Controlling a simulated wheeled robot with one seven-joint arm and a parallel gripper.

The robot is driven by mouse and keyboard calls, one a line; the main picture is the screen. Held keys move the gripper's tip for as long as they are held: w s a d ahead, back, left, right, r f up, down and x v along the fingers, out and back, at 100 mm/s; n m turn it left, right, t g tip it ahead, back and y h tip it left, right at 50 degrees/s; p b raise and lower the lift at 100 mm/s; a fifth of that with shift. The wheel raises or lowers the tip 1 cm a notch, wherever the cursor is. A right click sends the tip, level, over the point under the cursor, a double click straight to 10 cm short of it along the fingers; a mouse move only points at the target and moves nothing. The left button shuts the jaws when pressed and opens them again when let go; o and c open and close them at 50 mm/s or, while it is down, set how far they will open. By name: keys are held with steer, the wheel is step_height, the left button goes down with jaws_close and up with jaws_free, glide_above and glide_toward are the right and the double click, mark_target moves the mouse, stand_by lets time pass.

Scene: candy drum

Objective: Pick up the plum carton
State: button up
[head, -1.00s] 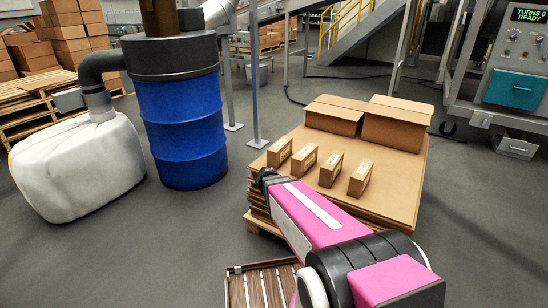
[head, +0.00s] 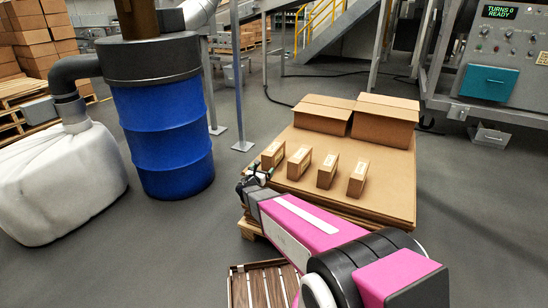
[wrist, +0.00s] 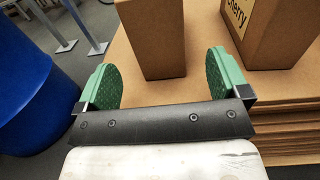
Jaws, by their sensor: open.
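Several small brown cartons stand upright in a row on the pallet's cardboard top: a leftmost one (head: 273,154), a second (head: 299,162), a third (head: 327,171) and a rightmost one (head: 358,178). Their labels are too small to read in the head view, so I cannot tell which is plum. My gripper (head: 254,178) is open and empty, just in front of the leftmost carton. In the wrist view its green pads (wrist: 163,82) are spread apart, with an unlabelled carton face (wrist: 153,40) ahead between them. A carton marked "cherry" (wrist: 268,30) stands to the right.
Two larger boxes (head: 385,122) stand at the pallet's back. A blue drum (head: 162,135) and a white sack (head: 60,185) are at left. A slatted wooden crate (head: 262,284) lies at the front. The cardboard top (head: 390,205) is bare at right.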

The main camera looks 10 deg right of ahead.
mark_target(274, 156)
steer(key=x, duration=0.8)
steer(key=shift+w+d, duration=0.15)
steer(key=shift+w, duration=0.15)
steer(key=c, duration=1.3)
steer(key=shift+o, duration=0.3)
steer(key=shift+r, duration=0.1)
